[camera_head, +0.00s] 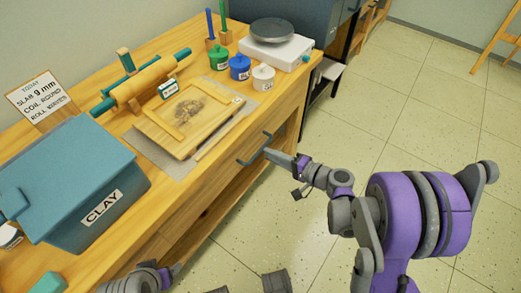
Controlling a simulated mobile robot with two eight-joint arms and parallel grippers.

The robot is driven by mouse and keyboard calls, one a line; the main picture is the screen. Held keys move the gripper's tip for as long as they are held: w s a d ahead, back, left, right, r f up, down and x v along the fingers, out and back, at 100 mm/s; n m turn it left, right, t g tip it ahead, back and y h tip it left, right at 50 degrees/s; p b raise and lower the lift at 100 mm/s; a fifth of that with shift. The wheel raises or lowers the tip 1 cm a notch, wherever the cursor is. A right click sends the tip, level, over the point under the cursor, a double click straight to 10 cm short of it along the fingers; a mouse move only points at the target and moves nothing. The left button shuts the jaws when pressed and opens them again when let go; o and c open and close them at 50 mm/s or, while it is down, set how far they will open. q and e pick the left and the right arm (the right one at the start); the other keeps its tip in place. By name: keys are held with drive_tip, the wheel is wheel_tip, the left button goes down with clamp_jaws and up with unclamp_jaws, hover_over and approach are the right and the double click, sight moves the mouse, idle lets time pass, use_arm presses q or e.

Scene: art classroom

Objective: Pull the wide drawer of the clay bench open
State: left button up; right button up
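The wooden clay bench (170,228) runs along the left, with its wide drawer (282,133) in the front just under the top. The drawer front looks flush with the bench. Its dark bar handle (252,151) stands out from the front. My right gripper (272,153) reaches in from the right, with its tip at the handle, touching or very close to it. Whether its fingers are closed around the bar cannot be told. My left gripper (168,276) is at the bottom edge, low beside the bench front, only partly in view and apart from the handle.
On the bench stand a blue clay bin (75,215), a rolling pin (145,82), a wooden board (190,115), small jars (240,67) and a white scale (278,50). A stool (325,78) stands past the bench's far end.

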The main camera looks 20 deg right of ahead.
sight(260, 149)
drive_tip(key=x, duration=0.5)
drive_tip(key=shift+b, duration=0.35)
clamp_jaws()
idle(1.1)
